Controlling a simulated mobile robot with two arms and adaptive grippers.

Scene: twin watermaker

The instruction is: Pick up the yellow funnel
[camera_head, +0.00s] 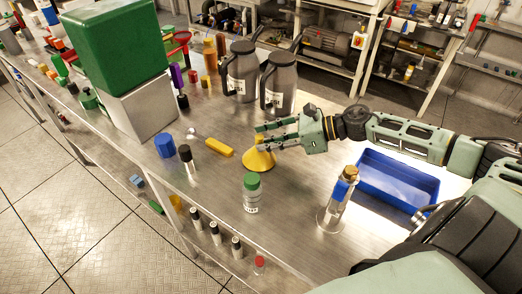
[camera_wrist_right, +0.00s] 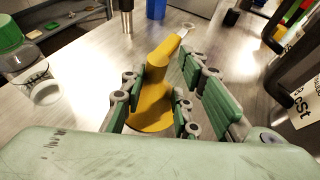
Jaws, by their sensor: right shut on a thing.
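The yellow funnel (camera_head: 259,161) is wide end down on the metal bench, or very close to it; I cannot tell if it is lifted. My right gripper (camera_head: 268,134) comes in from the right and is shut on the funnel's narrow upper part. In the right wrist view, the funnel (camera_wrist_right: 152,112) is between the green fingers (camera_wrist_right: 160,98), its wide rim showing below them. The fingers hide part of its upper end in the head view. My left gripper is out of view.
A yellow-handled tool (camera_head: 219,147) lies just left of the funnel. A green-capped bottle (camera_head: 251,193) stands in front. Two grey jugs (camera_head: 242,75) (camera_head: 278,83) stand behind. A blue tray (camera_head: 398,181) and a blue-banded cylinder (camera_head: 340,195) are at right. A blue cap (camera_head: 165,146) is at left.

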